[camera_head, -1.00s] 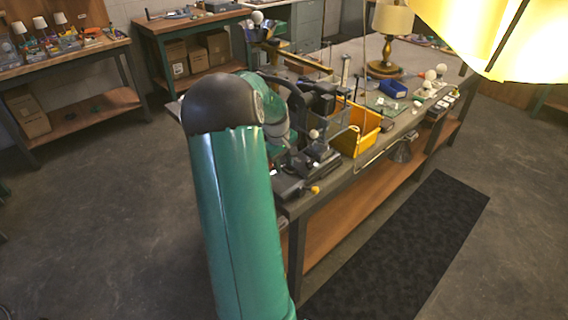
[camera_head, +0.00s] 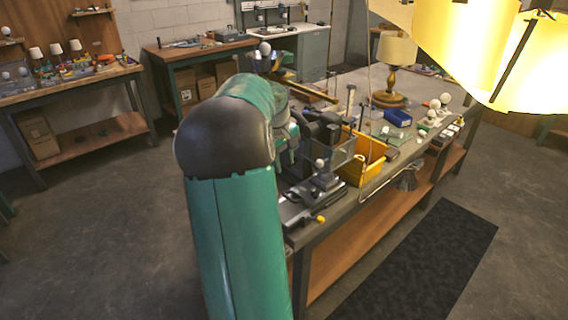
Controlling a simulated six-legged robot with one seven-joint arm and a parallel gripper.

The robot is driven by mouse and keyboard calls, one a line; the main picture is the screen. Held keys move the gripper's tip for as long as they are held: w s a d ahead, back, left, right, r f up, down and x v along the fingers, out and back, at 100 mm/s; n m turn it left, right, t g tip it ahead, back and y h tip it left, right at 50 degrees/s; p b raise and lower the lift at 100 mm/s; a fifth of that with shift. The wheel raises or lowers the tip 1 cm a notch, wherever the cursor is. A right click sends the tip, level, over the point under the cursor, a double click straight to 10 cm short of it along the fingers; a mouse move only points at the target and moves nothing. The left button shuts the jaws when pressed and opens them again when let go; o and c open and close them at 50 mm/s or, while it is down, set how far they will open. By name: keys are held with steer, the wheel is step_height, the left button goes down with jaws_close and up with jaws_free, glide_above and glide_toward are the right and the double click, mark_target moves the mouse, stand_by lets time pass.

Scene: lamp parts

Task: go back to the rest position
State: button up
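My green arm (camera_head: 240,240) rises through the middle of the camera_head view, with its black elbow joint (camera_head: 222,140) in front of the workbench. Beyond the elbow the arm folds back behind it, toward the bench's left end. My gripper cannot be made out; the elbow and the clutter there hide that area. Whether it holds anything does not show.
The workbench (camera_head: 350,220) bears a yellow bin (camera_head: 366,160), a blue bin (camera_head: 397,118), a lamp (camera_head: 390,98), and several white bulbs. A bright yellow shade (camera_head: 470,50) hangs close at upper right. A dark mat (camera_head: 425,265) lies on open floor.

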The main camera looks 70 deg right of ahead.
steer(key=shift+w, duration=0.1)
stand_by(0.3)
steer(key=w+a+r+n+t, duration=0.1)
steer(key=w+a+r, duration=0.1)
steer(key=w+a, duration=0.5)
steer(key=w+a+r+n+t, duration=0.1)
steer(key=w+a+r+t, duration=0.15)
steer(key=a, duration=0.85)
steer(key=w+a+r, duration=0.3)
steer(key=w+a, duration=0.1)
steer(key=a, duration=0.5)
steer(key=s+a+n+t+y, duration=0.1)
steer(key=s+a, duration=0.2)
steer(key=a, duration=1)
steer(key=s+a+f+n+t, duration=0.1)
steer(key=s+a+n+t, duration=0.1)
steer(key=a, duration=1.2)
steer(key=shift+s+f+n+y, duration=0.3)
steer(key=shift+s+y, duration=0.1)
steer(key=shift+s, duration=0.5)
steer(key=shift+d, duration=0.1)
